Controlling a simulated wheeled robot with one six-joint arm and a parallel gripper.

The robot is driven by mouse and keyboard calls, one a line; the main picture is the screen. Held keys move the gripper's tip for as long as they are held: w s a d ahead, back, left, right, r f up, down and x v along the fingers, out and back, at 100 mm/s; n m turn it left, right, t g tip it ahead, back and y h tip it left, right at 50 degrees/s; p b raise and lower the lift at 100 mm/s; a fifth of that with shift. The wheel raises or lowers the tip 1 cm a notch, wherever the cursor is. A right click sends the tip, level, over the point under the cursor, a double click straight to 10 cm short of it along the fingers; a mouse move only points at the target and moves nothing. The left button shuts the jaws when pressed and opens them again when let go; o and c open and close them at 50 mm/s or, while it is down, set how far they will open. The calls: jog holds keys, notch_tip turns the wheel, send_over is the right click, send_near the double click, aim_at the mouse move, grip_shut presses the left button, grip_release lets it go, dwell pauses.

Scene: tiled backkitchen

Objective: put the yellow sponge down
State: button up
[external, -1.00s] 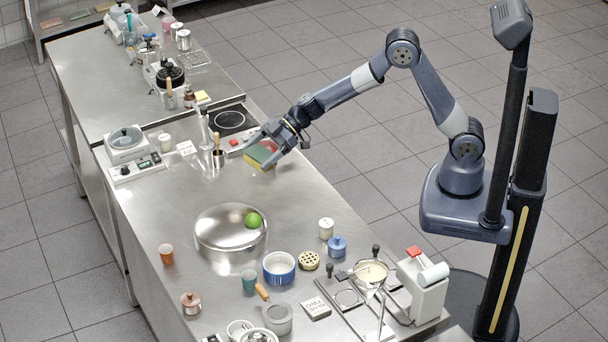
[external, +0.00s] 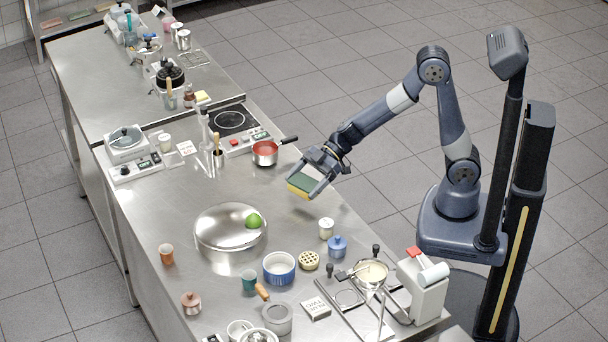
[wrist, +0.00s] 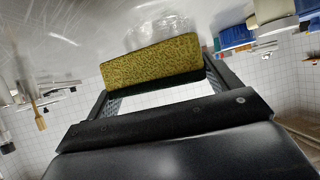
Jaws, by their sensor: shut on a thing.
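The yellow sponge (external: 299,189) has a dark green side that faces up in the external view. My gripper (external: 311,181) is shut on it and holds it above the right edge of the steel counter (external: 262,193). In the wrist view the sponge's speckled yellow face (wrist: 152,62) spans between the two fingers, with a dark strip along its lower edge. I cannot tell exactly how high it is above the counter.
A white jar (external: 326,228) and a blue pot (external: 337,246) stand nearer the front. A large steel bowl (external: 215,233) with a green lime (external: 253,220) is left. Counter between bowl and sponge is clear.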

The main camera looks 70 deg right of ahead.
jog(key=shift+f+b, duration=0.7)
jog(key=shift+f, duration=1.25)
jog(key=shift+f, duration=0.15)
jog(key=o, duration=0.8)
jog(key=shift+d+r, duration=0.15)
jog(key=shift+r, duration=0.15)
jog(key=p+v, duration=0.2)
jog(key=v, duration=0.9)
jog(key=shift+s+d+r+p, duration=0.1)
jog(key=shift+s+d+p, duration=0.15)
jog(key=shift+p, duration=0.1)
